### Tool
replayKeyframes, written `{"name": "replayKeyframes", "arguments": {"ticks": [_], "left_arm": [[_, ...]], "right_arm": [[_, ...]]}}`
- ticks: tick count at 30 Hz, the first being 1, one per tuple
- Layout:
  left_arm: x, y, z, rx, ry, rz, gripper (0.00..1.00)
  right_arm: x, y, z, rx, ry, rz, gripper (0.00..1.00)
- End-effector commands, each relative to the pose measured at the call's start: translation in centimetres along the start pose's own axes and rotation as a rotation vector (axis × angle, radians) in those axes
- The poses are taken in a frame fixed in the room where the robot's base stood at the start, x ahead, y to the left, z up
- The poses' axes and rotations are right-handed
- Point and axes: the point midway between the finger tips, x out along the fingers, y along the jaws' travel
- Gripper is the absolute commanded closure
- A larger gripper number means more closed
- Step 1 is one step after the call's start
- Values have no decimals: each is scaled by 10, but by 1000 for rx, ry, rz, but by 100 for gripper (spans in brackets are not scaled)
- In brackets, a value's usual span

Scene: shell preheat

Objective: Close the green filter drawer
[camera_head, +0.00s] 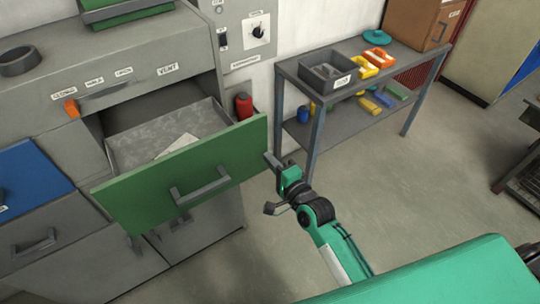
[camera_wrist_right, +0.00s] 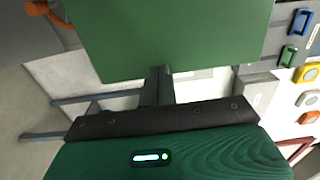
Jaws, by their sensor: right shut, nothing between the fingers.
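The green filter drawer (camera_head: 130,200) is pulled well out of the grey cabinet, with its grey handle (camera_head: 200,185) on the front. Its grey tray holds a pale flat piece (camera_head: 178,145). My right gripper (camera_head: 271,160) is shut and empty, at the right end of the green front. I cannot tell whether it touches the drawer. In the right wrist view, the drawer's green panel (camera_wrist_right: 175,38) fills the upper middle, just beyond the shut fingers (camera_wrist_right: 158,85). My left gripper is not in view.
A red object (camera_head: 243,106) stands behind the drawer's right end. A metal shelf table (camera_head: 345,88) with a bin and coloured pieces is at the upper right. The floor (camera_head: 400,190) right of the drawer is clear.

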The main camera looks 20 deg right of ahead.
Motion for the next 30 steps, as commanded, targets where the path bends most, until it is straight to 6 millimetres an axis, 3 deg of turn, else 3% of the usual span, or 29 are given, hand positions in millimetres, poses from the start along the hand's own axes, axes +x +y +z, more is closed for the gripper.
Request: {"name": "replayKeyframes", "arguments": {"ticks": [20,26,30], "left_arm": [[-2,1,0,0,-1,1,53],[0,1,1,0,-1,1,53],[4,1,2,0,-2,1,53]], "right_arm": [[15,1,0,1,0,0,100],[47,0,0,2,0,-3,100],[81,-1,0,2,0,-5,100]]}}
